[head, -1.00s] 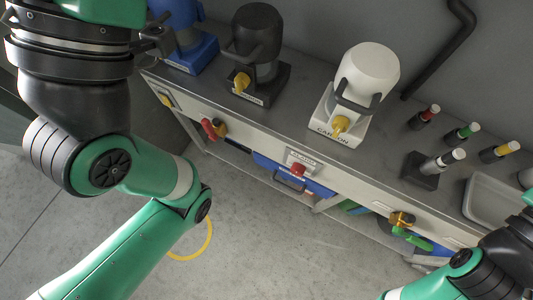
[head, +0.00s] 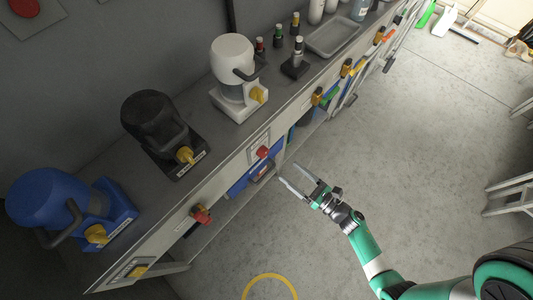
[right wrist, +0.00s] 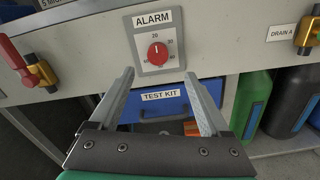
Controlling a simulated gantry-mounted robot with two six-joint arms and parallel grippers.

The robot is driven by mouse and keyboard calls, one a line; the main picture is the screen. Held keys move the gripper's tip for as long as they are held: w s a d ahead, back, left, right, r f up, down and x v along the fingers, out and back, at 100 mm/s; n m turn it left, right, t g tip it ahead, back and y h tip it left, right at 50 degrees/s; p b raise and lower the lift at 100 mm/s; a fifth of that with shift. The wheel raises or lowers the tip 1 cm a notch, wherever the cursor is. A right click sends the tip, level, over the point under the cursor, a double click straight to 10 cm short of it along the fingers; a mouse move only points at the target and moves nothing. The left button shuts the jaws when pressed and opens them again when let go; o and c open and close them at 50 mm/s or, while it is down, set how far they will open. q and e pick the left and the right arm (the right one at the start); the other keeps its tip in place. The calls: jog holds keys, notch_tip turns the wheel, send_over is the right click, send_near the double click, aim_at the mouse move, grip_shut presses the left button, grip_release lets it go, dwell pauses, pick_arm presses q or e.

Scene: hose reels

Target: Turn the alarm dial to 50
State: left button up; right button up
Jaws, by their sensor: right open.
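The alarm dial (right wrist: 157,54) is a red round knob on a pale plate under an "ALARM" label, with printed numbers around it, on the bench's front panel. Its white mark points up, near the 20. The dial also shows in the head view (head: 263,152). My right gripper (right wrist: 165,85) is open and empty, its two fingers apart below the dial and not touching it. In the head view my right gripper (head: 295,179) is in front of the panel, to the right of the dial. My left gripper is not in view.
Below the dial is a blue "TEST KIT" case (right wrist: 158,105). A red-handled brass valve (right wrist: 36,70) is left of it, and another brass valve (right wrist: 307,38) is right. Blue (head: 60,200), black (head: 155,120) and white (head: 232,60) machines stand on the bench. The floor in front is largely clear.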

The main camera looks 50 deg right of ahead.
aim_at(266, 154)
jog(key=w, duration=0.3)
jog(key=w+b, duration=0.1)
jog(key=w, duration=0.3)
jog(key=w+b, duration=0.1)
jog(key=w, duration=0.2)
jog(key=shift+w+a, duration=0.25)
jog(key=shift+w, duration=0.05)
grip_shut()
jog(key=shift+m, duration=0.3)
